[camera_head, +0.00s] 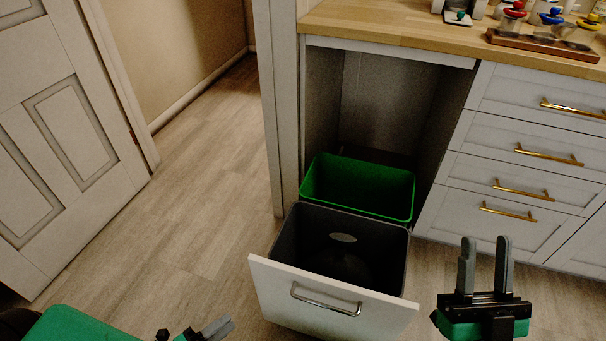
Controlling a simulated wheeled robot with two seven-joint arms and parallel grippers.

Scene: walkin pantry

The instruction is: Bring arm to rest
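My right gripper (486,243) points up at the lower right, in front of the drawers. Its two grey fingers stand apart with nothing between them. My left gripper (215,327) is at the bottom edge, left of the pulled-out bin drawer, and is mostly cut off by the frame. Its finger gap cannot be made out. My green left arm shows at the bottom left.
The bin drawer (272,283) stands pulled out, with a dark bin (290,246) and a green bin (313,178) in it. A wooden counter (385,24) carries small jars and a tray (541,44). Open floor (190,230) lies left, beside a white door (68,125).

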